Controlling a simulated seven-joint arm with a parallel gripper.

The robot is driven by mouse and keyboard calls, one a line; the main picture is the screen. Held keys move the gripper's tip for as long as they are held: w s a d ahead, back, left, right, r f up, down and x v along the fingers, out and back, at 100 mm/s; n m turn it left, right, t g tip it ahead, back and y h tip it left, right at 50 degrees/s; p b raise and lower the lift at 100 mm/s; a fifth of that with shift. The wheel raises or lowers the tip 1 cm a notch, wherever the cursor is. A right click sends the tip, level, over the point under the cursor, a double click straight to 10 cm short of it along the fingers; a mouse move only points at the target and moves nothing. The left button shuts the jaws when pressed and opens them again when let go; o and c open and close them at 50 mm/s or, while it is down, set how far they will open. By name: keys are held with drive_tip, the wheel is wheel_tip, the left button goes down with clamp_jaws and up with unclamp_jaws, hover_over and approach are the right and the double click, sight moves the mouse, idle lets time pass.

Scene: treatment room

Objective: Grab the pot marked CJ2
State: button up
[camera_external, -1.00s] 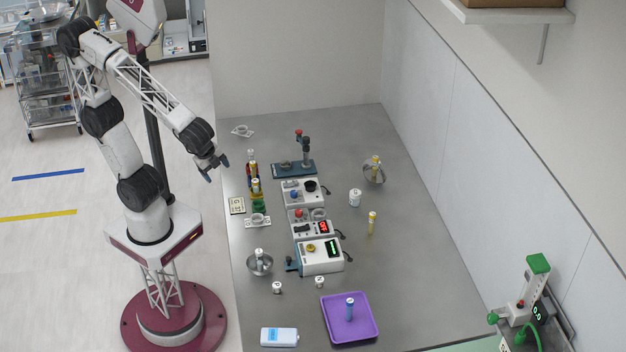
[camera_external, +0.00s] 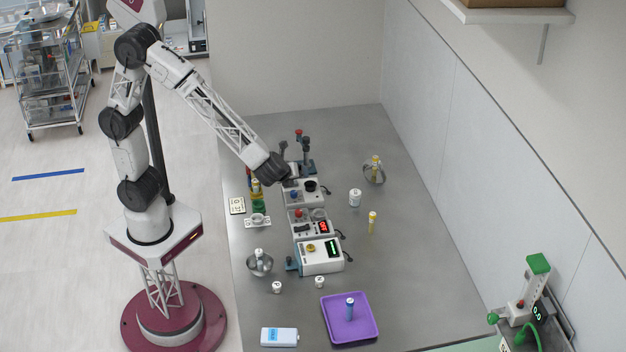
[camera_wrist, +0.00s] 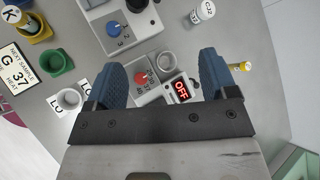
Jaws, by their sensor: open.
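A white pot (camera_wrist: 202,12) with a label that seems to read CJ2 lies at the top edge of the wrist view. It appears to be the white pot (camera_external: 355,198) standing upright on the bench in the external view, right of the devices. My gripper (camera_wrist: 163,62) is open and empty, with its two blue fingers apart above a device with a red knob and an OFF display. The pot is beyond the right finger and not between the fingers. In the external view my wrist hangs over the devices, and the fingers are hard to make out.
A row of devices (camera_external: 320,257) runs along the bench. Two small white pots and a purple tray (camera_external: 365,308) are in front. Bench right of the pot is clear.

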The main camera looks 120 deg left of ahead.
drive_tip(key=w+a+f+m+y, duration=0.2)
drive_tip(key=w+a+f+m, duration=0.2)
drive_tip(key=w+a+f, duration=0.25)
drive_tip(key=m+t+y, duration=0.1)
drive_tip(key=m+t, duration=0.1)
drive_tip(key=m, duration=0.3)
approach(355, 192)
drive_tip(key=shift+x, duration=1.15)
drive_tip(key=shift+f, duration=0.1)
drive_tip(key=shift+x, duration=1.25)
drive_tip(key=shift+a, duration=0.1)
drive_tip(key=shift+x, duration=2.5)
drive_tip(key=shift+w, duration=0.1)
drive_tip(key=c, duration=1)
